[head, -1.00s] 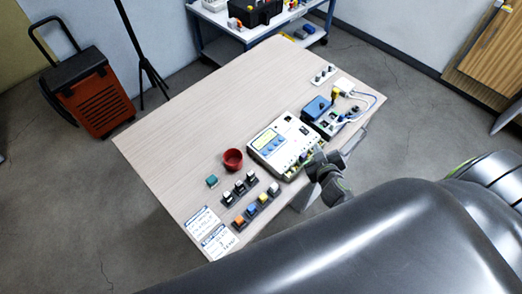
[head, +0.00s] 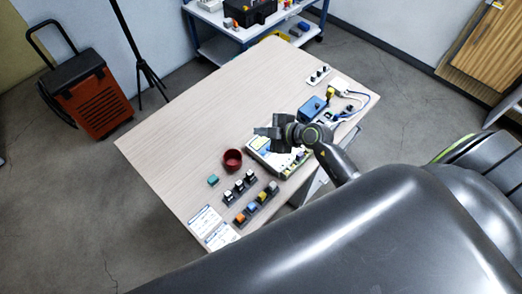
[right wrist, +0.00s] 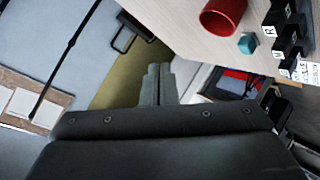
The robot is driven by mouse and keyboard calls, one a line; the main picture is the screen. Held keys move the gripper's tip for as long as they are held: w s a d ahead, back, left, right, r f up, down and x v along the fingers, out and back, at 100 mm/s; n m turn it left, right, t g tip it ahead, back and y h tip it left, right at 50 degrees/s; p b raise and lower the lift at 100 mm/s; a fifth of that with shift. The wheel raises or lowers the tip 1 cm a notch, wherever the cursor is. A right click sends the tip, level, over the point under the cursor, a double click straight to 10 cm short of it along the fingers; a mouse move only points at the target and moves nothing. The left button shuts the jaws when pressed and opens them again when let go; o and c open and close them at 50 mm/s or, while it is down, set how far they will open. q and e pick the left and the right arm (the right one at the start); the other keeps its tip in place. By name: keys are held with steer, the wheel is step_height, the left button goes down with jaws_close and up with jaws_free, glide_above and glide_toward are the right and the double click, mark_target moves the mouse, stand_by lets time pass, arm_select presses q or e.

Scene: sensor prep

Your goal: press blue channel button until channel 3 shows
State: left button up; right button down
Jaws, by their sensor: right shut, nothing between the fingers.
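My right gripper (head: 263,131) is shut and empty, held above the white instrument (head: 266,160) on the table. The arm and gripper cover much of the instrument, including its yellowish display and the controls around it. I cannot make out a blue channel button or read a channel number. In the right wrist view the right gripper's fingers (right wrist: 157,84) are together with nothing between them. My left gripper is not in view.
A red cup (head: 232,160), a teal block (head: 213,180) and rows of small coloured parts (head: 252,207) lie left of and below the instrument. A blue box (head: 312,107) with cables stands to its upper right. The table's upper left (head: 190,120) is clear.

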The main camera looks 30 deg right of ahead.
mark_target(263, 153)
steer(key=shift+s+d+f+g+h, duration=0.15)
steer(key=shift+d+f+g+h, duration=0.45)
steer(key=shift+d+g+h, duration=0.4)
steer(key=shift+a+f, duration=0.1)
steer(key=shift+a, duration=0.1)
step_height(263, 153, down, 8)
steer(key=b, duration=0.8)
steer(key=shift+f, duration=0.3)
stand_by(1.2)
steer(key=shift+f, duration=0.35)
